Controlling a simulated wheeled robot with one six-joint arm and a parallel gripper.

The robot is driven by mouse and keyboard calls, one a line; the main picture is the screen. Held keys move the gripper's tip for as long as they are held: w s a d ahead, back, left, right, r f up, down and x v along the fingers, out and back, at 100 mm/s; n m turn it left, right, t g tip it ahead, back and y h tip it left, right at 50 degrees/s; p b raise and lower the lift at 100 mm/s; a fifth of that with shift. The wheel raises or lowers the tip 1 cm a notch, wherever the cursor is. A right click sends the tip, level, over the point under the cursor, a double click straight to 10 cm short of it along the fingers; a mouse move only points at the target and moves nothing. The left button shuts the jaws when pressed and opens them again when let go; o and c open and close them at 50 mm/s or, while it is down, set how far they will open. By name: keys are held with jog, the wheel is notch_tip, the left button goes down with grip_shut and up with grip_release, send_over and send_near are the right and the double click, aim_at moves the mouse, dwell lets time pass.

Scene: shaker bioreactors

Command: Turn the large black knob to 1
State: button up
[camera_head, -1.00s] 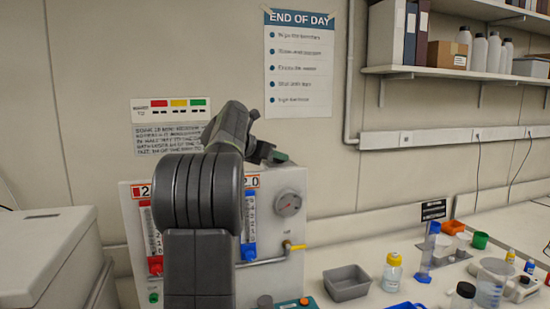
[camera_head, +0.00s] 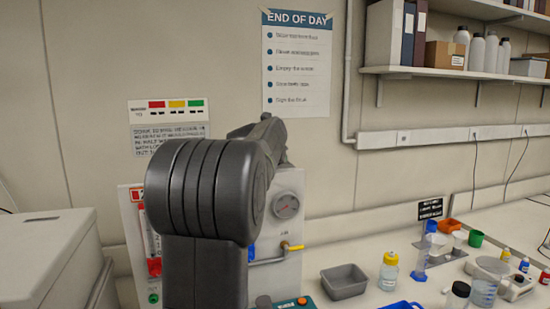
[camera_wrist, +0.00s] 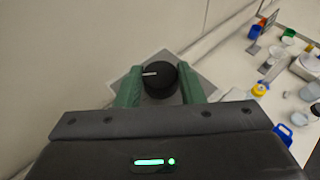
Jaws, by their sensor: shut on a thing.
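The large black knob (camera_wrist: 160,80) shows in the wrist view, round with a white pointer line on its top that points to the left in the picture. My gripper (camera_wrist: 160,86) has its two green fingers on either side of the knob and is shut on it. A grey plate (camera_wrist: 205,86) lies behind the knob. No numbers around the knob can be read. In the head view my arm covers the middle of the white panel (camera_head: 290,240), and the knob and the fingers are hidden there.
A grey tray (camera_head: 345,282), a yellow-capped bottle (camera_head: 389,272) and other labware stand on the bench to the right. A large light box (camera_head: 50,262) stands at the left.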

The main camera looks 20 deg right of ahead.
jog(key=shift+r, duration=0.1)
jog(key=o, duration=1)
jog(key=b+v, duration=0.2)
jog(key=v, duration=1.2)
jog(key=shift+b, duration=0.4)
jog(key=shift+w+d, duration=0.1)
